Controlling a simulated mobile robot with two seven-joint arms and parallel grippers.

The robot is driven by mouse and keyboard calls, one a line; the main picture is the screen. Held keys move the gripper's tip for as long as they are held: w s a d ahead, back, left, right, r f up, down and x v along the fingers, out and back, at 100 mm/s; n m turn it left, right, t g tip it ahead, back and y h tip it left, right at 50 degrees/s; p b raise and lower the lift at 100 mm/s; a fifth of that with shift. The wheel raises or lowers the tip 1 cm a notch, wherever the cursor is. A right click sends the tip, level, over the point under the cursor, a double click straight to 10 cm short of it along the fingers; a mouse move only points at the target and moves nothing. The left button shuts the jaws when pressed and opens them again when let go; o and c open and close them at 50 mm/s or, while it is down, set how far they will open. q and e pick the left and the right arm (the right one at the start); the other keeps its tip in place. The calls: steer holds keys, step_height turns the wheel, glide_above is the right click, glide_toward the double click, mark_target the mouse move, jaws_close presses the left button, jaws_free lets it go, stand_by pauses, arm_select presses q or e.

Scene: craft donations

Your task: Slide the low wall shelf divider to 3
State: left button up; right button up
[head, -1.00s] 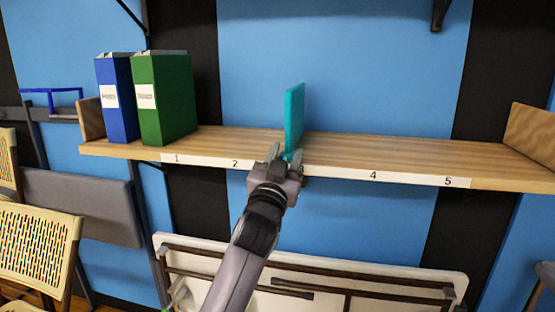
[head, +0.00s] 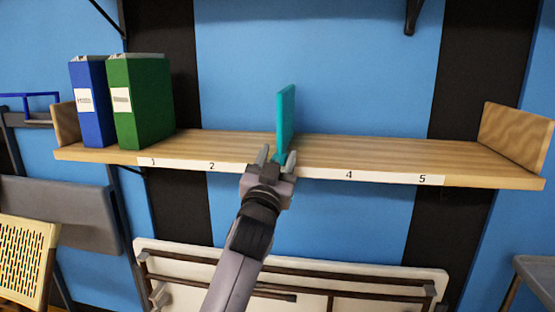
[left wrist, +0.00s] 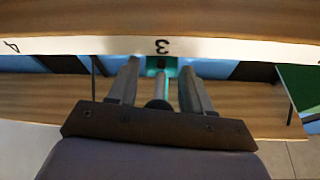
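The teal divider (head: 286,115) stands upright on the low wall shelf (head: 390,158), between labels 2 and 4. In the left wrist view its teal front part (left wrist: 168,63) lines up with the upside-down label 3 (left wrist: 162,47). My left gripper (head: 277,158) is at the shelf's front edge, at the divider's lower front end, and hides label 3 in the head view. In the left wrist view its fingers (left wrist: 160,82) are spread on either side of the teal part, with a narrow gap showing on each side. My right gripper is not in view.
A blue binder (head: 91,105) and a green binder (head: 142,110) stand at the shelf's left end. Wooden end boards close both ends, the right one (head: 515,132) being clear. The shelf right of the divider is empty. A folded white table (head: 390,275) stands below.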

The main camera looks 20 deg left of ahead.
arm_select(q)
steer(key=b+v, duration=0.1)
steer(key=v, duration=0.6)
stand_by(0.4)
steer(key=shift+s, duration=0.1)
